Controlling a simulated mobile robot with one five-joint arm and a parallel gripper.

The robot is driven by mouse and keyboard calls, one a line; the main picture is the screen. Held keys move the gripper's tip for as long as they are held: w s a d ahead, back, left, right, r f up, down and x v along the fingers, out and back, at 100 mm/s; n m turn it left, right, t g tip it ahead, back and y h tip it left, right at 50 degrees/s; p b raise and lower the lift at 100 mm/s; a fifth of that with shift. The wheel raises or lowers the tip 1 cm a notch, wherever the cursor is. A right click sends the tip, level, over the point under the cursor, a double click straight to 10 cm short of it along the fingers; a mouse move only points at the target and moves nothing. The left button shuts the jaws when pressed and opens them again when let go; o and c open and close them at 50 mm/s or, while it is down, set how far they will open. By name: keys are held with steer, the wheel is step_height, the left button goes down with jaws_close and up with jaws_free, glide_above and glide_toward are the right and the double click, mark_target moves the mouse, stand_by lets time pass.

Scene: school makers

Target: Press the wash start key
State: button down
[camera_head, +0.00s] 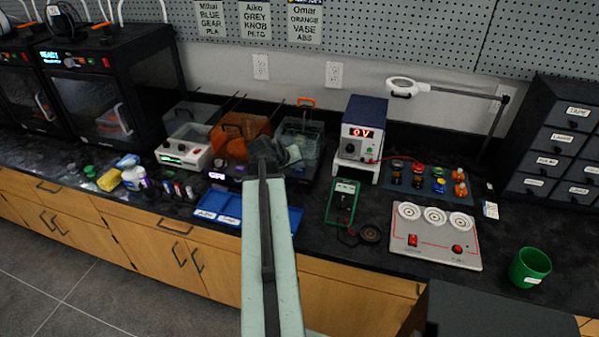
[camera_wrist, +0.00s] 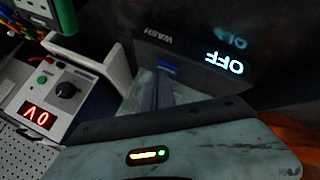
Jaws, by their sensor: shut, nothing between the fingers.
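The wash station (camera_head: 311,166) is a dark machine with a clear tub on the bench, behind my gripper (camera_head: 279,157). In the wrist view its dark front panel (camera_wrist: 195,50) appears upside down, with the word WASH and a lit OFF display (camera_wrist: 224,63). My gripper (camera_wrist: 163,95) is shut and empty, in front of this panel. A small blue patch (camera_wrist: 167,67) shows at the fingertips; I cannot tell if it is the start key. I cannot tell whether the fingers touch the panel.
An orange-covered machine (camera_head: 240,128) and a white machine (camera_head: 184,152) stand to the left. A power supply (camera_head: 362,126) reading 0V stands to the right. A blue tray (camera_head: 218,205) and a green meter (camera_head: 342,201) lie in front. A green cup (camera_head: 529,267) sits far right.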

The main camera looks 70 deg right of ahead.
mark_target(298, 171)
steer(key=shift+f, duration=0.2)
stand_by(0.4)
steer(key=shift+r, duration=0.15)
steer(key=shift+r+p, duration=0.5)
steer(key=shift+p, duration=0.05)
step_height(298, 171, up, 6)
steer(key=p, duration=0.6)
stand_by(0.3)
